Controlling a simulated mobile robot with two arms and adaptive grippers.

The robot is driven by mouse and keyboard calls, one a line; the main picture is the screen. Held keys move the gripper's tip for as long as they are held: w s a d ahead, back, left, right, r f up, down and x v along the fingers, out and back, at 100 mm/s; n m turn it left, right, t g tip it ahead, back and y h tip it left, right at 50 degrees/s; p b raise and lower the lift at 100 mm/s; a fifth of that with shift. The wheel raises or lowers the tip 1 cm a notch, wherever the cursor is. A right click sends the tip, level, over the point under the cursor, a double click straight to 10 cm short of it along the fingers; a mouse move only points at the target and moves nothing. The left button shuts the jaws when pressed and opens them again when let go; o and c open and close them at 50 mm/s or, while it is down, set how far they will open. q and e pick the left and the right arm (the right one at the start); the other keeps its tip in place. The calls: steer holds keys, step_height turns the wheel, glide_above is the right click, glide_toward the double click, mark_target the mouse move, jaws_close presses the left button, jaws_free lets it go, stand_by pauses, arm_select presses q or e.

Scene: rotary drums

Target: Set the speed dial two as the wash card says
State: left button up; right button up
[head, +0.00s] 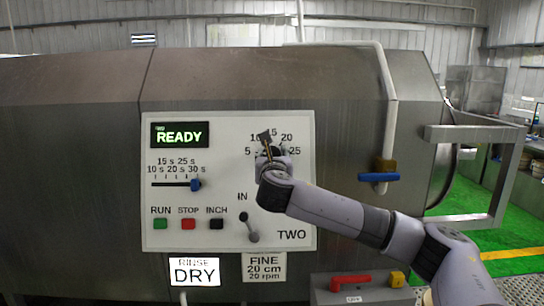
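Panel TWO (217,211) carries the speed dial's scale (286,138), marked 5, 10, 15, 20 and 25, at its upper right. My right gripper (266,143) is in front of the dial and hides most of it, including where it points. I cannot tell whether the fingers touch the knob or are open or shut. The wash card (264,268) below the panel reads FINE, 20 cm, 20 rpm. My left gripper is not in view.
The panel has a READY display (180,134), a blue slider (196,184), RUN, STOP and INCH buttons (188,224) and a lever (251,229) marked IN. A lit RINSE/DRY sign (194,271) is below. A blue-handled valve (379,177) and red handle (350,283) are to the right.

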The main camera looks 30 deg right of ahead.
steer(key=c, duration=0.7)
